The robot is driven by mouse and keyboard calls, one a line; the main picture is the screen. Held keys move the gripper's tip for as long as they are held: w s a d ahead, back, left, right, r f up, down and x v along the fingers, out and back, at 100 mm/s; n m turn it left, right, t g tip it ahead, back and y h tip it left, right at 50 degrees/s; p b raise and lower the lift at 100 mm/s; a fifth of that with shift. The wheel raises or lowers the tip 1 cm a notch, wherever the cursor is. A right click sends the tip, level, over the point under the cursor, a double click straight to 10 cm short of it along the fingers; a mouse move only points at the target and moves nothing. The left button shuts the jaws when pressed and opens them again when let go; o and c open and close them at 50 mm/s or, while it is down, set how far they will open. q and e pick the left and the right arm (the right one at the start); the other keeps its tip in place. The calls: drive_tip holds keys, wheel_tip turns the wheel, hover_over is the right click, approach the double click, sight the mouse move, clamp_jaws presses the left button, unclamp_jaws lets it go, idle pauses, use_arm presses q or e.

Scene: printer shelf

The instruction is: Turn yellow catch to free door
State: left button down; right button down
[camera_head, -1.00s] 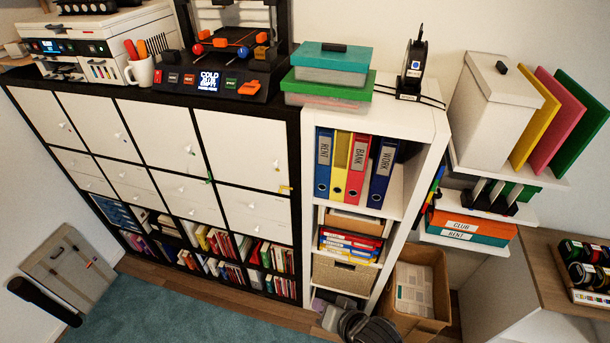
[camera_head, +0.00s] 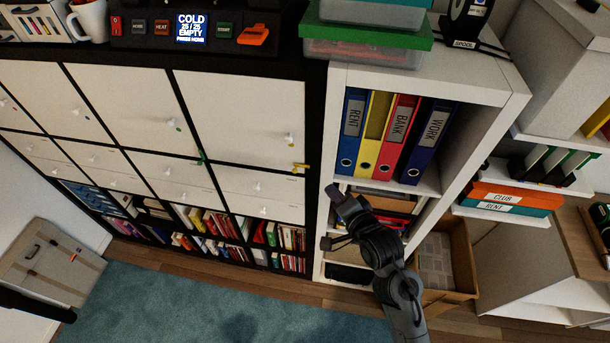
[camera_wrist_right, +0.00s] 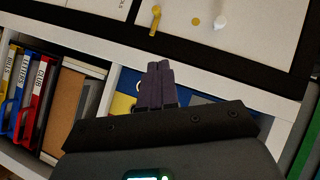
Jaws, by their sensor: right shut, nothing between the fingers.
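The yellow catch (camera_head: 300,167) sits at the lower right corner of the white upper right door (camera_head: 235,112) of the black-framed cabinet. The door looks closed, with a white knob (camera_head: 290,139) above the catch. In the right wrist view the yellow catch (camera_wrist_right: 155,20) is ahead of the fingers, beside a yellow dot (camera_wrist_right: 196,21) and the knob (camera_wrist_right: 220,21). My right gripper (camera_head: 335,192) is shut and empty, to the right of and below the catch, in front of the white shelf. Its fingers (camera_wrist_right: 158,85) are together and apart from the catch. My left gripper is not in view.
A green catch (camera_head: 201,157) sits at the neighbouring door. The white shelf (camera_head: 420,80) with upright binders (camera_head: 433,140) stands right of the cabinet. A cardboard box (camera_head: 460,255) is on the floor behind my right arm. The teal rug (camera_head: 190,305) is clear.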

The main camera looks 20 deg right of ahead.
sight(297, 166)
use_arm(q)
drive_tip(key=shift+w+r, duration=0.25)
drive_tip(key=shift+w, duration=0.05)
use_arm(e)
drive_tip(key=shift+w, duration=0.2)
